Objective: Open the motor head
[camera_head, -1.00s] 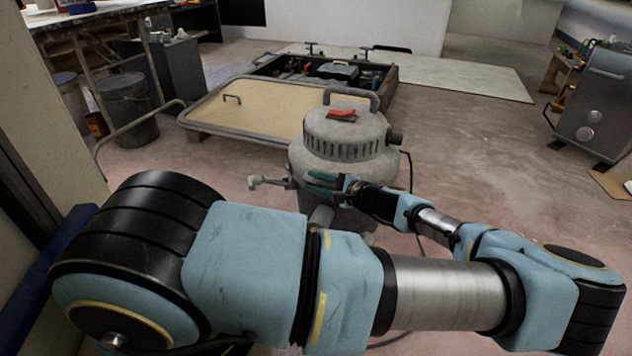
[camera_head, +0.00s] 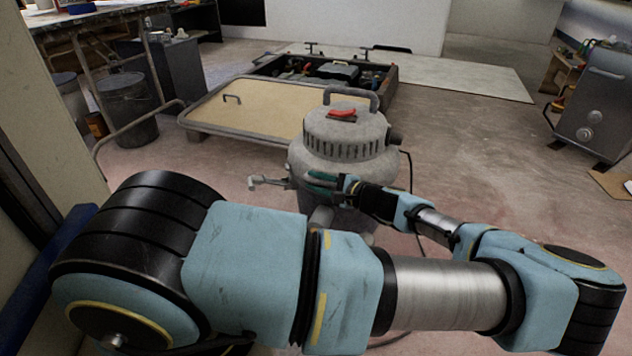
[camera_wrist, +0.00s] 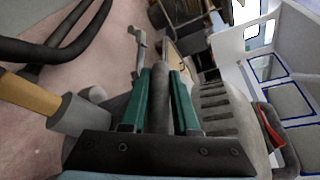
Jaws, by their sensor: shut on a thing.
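The motor head (camera_head: 345,132) is the grey round top of a canister vacuum, with vent slots, a red switch (camera_head: 342,113) and a carry handle (camera_head: 351,97). It sits on the canister body (camera_head: 298,164). A grey latch-like arm (camera_head: 268,181) sticks out to the left; it also shows in the wrist view (camera_wrist: 140,48). My gripper (camera_head: 319,181) is at the near side of the canister, below the head. In the wrist view its green fingers (camera_wrist: 166,78) are shut on a grey bar (camera_wrist: 161,98). My gripper hides much of that bar.
A beige hatch panel (camera_head: 250,112) lies behind the canister, with an open tool bay (camera_head: 325,72) beyond. A dark hose or cable (camera_head: 410,180) hangs at the canister's right. A bucket (camera_head: 128,105) stands at left, a grey cabinet (camera_head: 592,105) at right.

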